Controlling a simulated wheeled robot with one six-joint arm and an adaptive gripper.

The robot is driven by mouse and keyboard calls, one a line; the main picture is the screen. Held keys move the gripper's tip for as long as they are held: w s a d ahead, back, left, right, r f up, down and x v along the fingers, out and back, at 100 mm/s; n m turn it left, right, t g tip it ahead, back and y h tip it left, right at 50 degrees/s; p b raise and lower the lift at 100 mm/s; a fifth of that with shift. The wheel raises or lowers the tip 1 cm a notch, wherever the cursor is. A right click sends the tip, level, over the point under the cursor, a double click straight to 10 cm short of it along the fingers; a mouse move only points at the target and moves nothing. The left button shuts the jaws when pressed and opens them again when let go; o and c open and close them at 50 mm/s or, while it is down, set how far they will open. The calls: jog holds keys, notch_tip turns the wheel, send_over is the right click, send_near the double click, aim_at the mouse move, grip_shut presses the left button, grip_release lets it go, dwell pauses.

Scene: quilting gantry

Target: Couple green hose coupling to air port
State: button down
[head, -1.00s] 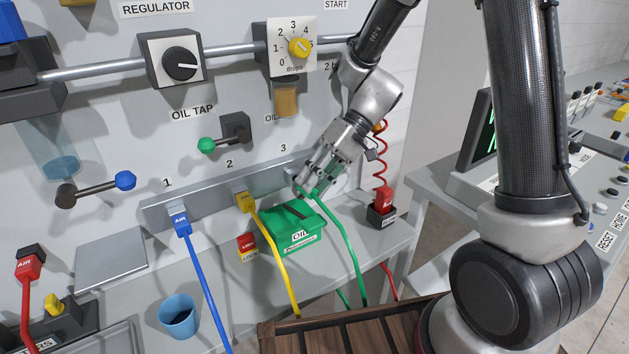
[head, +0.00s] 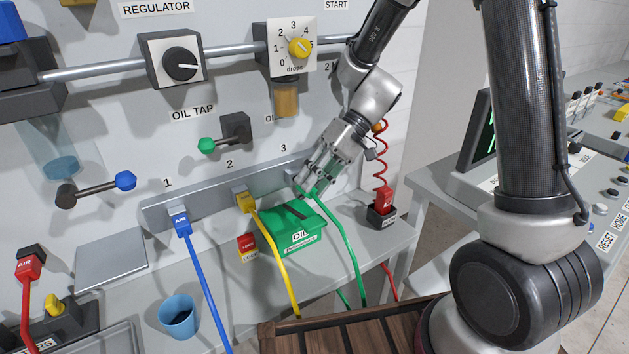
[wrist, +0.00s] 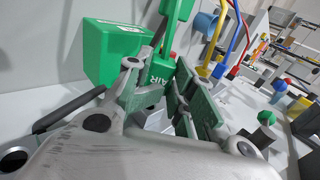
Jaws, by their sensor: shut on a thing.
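My gripper (head: 310,187) is shut on the green hose coupling, marked AIR, which shows between the fingers in the wrist view (wrist: 152,76). In the head view the fingers mostly hide the coupling, and the green hose (head: 345,243) hangs down from them. The gripper is at the right end of the grey port rail (head: 208,203), by the label 3. The air port there is hidden behind the fingers, so I cannot tell whether the coupling is seated in it.
A blue coupling (head: 180,222) sits at port 1 and a yellow one (head: 245,202) at port 2. A red coupling (head: 384,200) stands in a dark holder to the right. A blue cup (head: 178,318) is at the front left.

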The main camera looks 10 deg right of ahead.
jog(key=shift+w+a+r, duration=0.1)
jog(key=shift+w+a, duration=0.15)
jog(key=shift+w, duration=0.35)
jog(key=shift+w+a, duration=0.25)
jog(key=shift+w, duration=0.35)
jog(key=c, duration=0.9)
grip_release()
jog(key=shift+c, duration=0.2)
jog(key=v, duration=0.8)
